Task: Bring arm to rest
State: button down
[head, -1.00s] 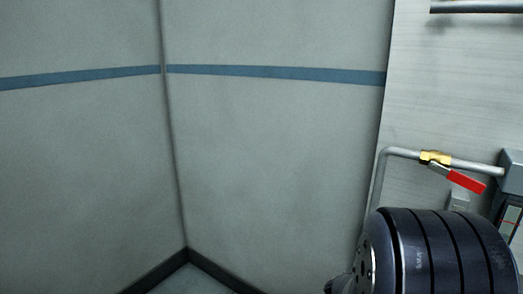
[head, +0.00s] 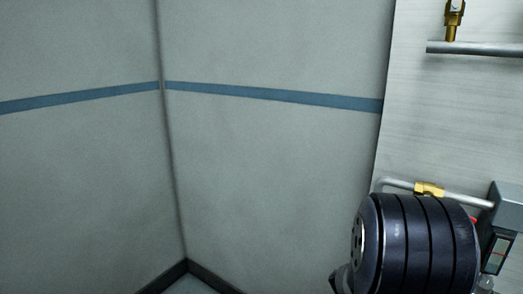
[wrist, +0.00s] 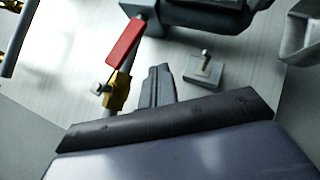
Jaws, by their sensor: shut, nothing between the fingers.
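My gripper (wrist: 158,84) shows in the wrist view, with its dark fingers together and nothing between them. The fingers point at the brushed-metal panel, beside a brass valve (wrist: 117,90) with a red lever (wrist: 125,42). I cannot tell the gap between the fingertips and the panel. In the head view my dark ribbed arm part fills the lower right; my gripper is not visible there.
In the head view, a pipe with the brass valve (head: 429,189) runs behind my arm to a grey box (head: 507,205). A horizontal rail (head: 475,48) is higher up. Grey walls with a blue stripe (head: 270,94) leave clear space at left. A small square block (wrist: 203,69) sits on the panel.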

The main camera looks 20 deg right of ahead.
jog(key=w+a+r+m+g+y+p, duration=0.1)
jog(key=w+a+m+y+p, duration=0.3)
jog(key=p, duration=0.7)
jog(key=shift+w+r+m+p, duration=0.15)
jog(key=shift+w+m+p, duration=0.25)
jog(key=shift+w+m, duration=0.2)
jog(key=shift+a, duration=0.2)
